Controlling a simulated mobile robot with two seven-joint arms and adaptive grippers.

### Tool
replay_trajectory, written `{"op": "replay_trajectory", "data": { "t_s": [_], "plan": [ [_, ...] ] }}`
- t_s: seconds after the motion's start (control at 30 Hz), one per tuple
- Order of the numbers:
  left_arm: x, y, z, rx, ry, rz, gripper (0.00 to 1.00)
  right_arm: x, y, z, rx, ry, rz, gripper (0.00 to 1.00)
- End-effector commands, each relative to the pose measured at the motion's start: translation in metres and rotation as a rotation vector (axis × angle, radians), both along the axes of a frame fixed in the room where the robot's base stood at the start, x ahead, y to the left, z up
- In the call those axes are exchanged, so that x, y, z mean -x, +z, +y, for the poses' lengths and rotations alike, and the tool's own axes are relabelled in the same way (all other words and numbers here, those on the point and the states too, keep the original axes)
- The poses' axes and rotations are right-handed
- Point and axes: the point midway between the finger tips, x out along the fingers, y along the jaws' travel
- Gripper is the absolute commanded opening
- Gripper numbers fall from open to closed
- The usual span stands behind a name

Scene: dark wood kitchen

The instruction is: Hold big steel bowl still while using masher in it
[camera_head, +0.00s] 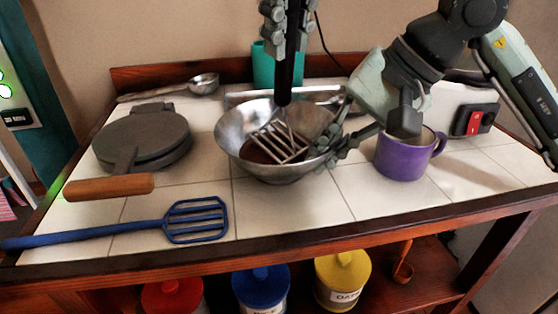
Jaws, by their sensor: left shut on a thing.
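A big steel bowl (229,135) stands upright on the white tiled counter, with something brown at its bottom. A masher (283,143) with a black handle stands in it, its slatted metal head low inside the bowl. My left gripper (284,35) is shut on the masher's handle, above the bowl. My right gripper (325,150) is at the bowl's right rim, its fingers overlapping the rim. Whether its fingers are closed on the rim is unclear.
A purple mug (402,160) stands close under my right arm. A dark waffle-iron-like pan (142,140), a blue slotted turner (195,220) and a ladle (203,83) lie at left. A teal cup (263,68) stands behind the bowl. The front middle of the counter is clear.

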Motion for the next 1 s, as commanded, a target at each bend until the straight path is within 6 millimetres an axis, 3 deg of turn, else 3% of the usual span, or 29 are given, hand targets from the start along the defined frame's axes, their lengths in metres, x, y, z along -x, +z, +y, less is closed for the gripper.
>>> {"op": "replay_trajectory", "data": {
  "t_s": [1.0],
  "plan": [
    [0.0,-0.028,0.0,0.0,0.001,0.0,0.0,0.001,-0.001,0.0,0.002,0.002,0.002,0.0]
  ]
}}
